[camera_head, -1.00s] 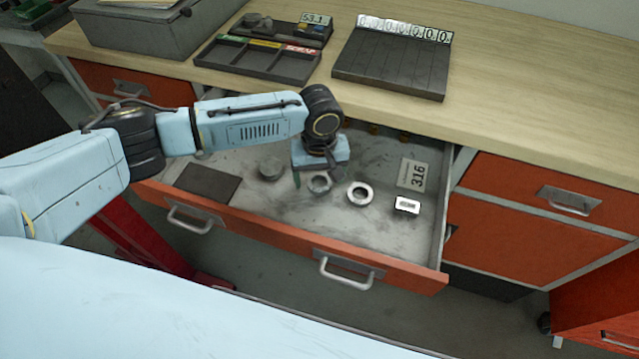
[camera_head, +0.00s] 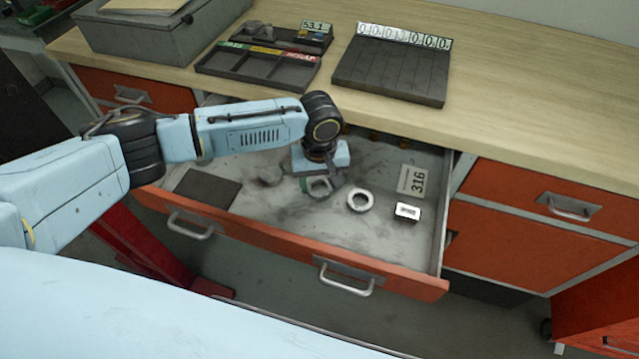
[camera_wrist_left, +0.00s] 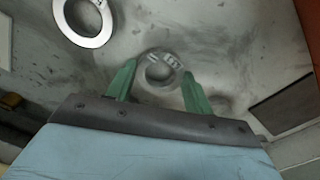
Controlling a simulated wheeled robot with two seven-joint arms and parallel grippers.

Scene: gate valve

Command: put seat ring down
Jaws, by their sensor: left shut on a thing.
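My left gripper (camera_head: 320,186) reaches down into the open drawer (camera_head: 270,228). Its green fingers also show in the wrist view (camera_wrist_left: 157,80), one on each side of a small grey metal ring, the seat ring (camera_wrist_left: 160,72). The gripper is shut on this ring, which is low at the drawer floor; I cannot tell whether it touches the floor. The ring also shows in the head view (camera_head: 319,189), partly hidden by the fingers. A brighter, wider ring (camera_head: 360,200) lies flat to its right, apart from the gripper. My right gripper is not in view.
The drawer also holds a small white-topped block (camera_head: 407,211), a label marked 316 (camera_head: 412,180), a dark mat (camera_head: 207,188) and a grey disc (camera_head: 270,175). A compartment tray (camera_head: 258,66) and a slotted rack (camera_head: 392,68) stand on the bench above.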

